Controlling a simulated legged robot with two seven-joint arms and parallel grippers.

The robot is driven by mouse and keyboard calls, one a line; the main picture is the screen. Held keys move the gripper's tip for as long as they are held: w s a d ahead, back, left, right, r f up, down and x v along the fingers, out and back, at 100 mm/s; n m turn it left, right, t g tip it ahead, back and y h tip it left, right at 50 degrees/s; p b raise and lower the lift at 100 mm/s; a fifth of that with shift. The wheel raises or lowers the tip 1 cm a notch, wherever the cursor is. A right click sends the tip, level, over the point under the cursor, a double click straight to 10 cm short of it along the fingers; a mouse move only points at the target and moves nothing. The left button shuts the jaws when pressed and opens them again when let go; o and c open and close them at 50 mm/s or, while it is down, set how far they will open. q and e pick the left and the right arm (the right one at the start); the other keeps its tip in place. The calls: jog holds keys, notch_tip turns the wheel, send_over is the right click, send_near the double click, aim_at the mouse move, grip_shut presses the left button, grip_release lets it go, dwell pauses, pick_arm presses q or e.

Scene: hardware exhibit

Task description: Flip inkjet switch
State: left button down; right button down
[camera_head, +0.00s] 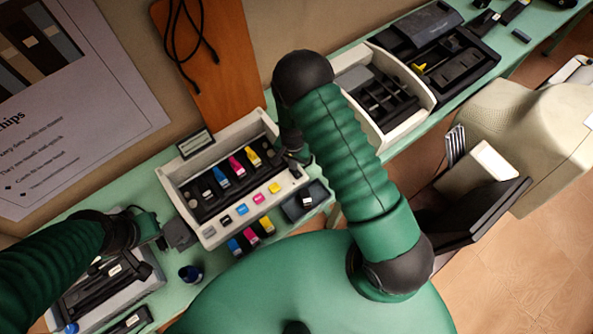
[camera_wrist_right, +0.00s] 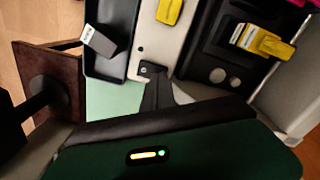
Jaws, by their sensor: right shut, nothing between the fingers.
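The inkjet printer (camera_head: 183,180) stands open in the middle of the head view, a pale casing with a dark bay. Dark, blue, magenta and yellow cartridges sit in the bay, and coloured squares line its pale front panel (camera_wrist_right: 142,35). My right gripper (camera_head: 296,156) is at the printer's right end. In the right wrist view its shut, empty fingers (camera_wrist_right: 153,76) are by the near edge of that panel; contact is unclear.
A dark tray (camera_wrist_right: 96,65) with a grey cartridge (camera_wrist_right: 100,41) lies beside the panel. Loose cartridges (camera_head: 251,237) lie in front of the printer. Another open printer (camera_head: 418,95) stands to the right on the green table (camera_head: 105,195). A dark round jar (camera_head: 190,273) stands near my left gripper.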

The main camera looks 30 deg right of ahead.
notch_tip(320, 180, up, 6)
jog(key=p, duration=0.3)
jog(key=shift+p, duration=0.4)
jog(key=shift+f, duration=0.1)
jog(key=s+a+r+n+t+b, duration=0.2)
jog(key=s+r+n+b, duration=0.6)
jog(key=b, duration=0.6)
jog(key=s+n, duration=0.2)
jog(key=shift+s+a+r+t+b, duration=0.2)
jog(key=shift+s+r+t+b, duration=0.1)
jog(key=shift+r+b, duration=0.1)
